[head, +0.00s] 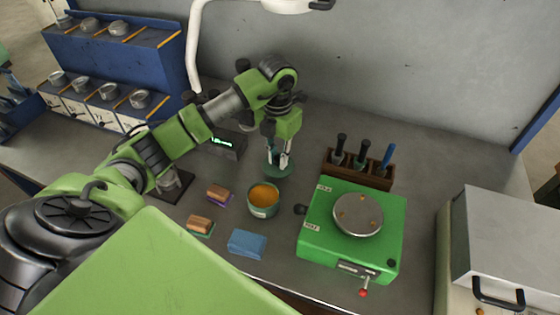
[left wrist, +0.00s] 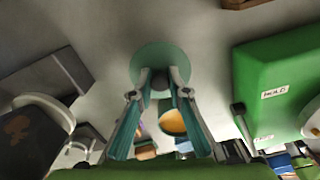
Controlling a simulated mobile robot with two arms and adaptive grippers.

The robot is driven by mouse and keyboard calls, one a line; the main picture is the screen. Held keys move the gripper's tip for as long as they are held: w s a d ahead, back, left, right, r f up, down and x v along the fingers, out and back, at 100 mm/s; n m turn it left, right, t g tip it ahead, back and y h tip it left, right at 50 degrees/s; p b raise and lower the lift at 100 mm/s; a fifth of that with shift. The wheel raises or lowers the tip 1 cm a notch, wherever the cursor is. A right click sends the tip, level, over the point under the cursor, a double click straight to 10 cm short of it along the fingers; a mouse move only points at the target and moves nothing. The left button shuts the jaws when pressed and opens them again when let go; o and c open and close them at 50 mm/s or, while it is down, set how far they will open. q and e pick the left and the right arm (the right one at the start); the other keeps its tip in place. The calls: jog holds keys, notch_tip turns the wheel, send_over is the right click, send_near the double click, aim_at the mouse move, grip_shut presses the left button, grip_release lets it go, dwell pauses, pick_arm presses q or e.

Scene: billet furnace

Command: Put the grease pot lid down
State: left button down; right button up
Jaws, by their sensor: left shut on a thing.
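The grease pot lid is a teal-green disc (head: 284,172) just behind the grease pot in the head view, and it also shows at the fingertips in the left wrist view (left wrist: 160,53). My left gripper (head: 279,158) points down and is shut on the lid's dark knob (left wrist: 160,82). The lid looks level and close to the bench; I cannot tell whether it touches. The grease pot (head: 263,211) stands uncovered, with orange grease (head: 264,194) inside. My right gripper is not in view.
A green machine (head: 315,243) with a round plate stands to the right, before a tool rack (head: 348,178). Two brown-topped brushes (head: 218,192) (head: 200,224) and a blue cloth (head: 247,244) lie near the pot. A small display box (head: 228,146) stands left of the gripper.

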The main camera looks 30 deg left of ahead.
pick_arm(q)
jog(key=shift+w+f, duration=0.4)
jog(key=shift+f, duration=0.05)
notch_tip(320, 180, down, 2)
jog(key=shift+d+f+p, duration=0.1)
jog(key=shift+p, duration=0.85)
jog(key=shift+f, duration=0.55)
jog(key=shift+f, duration=0.1)
jog(key=c, duration=1.9)
grip_release()
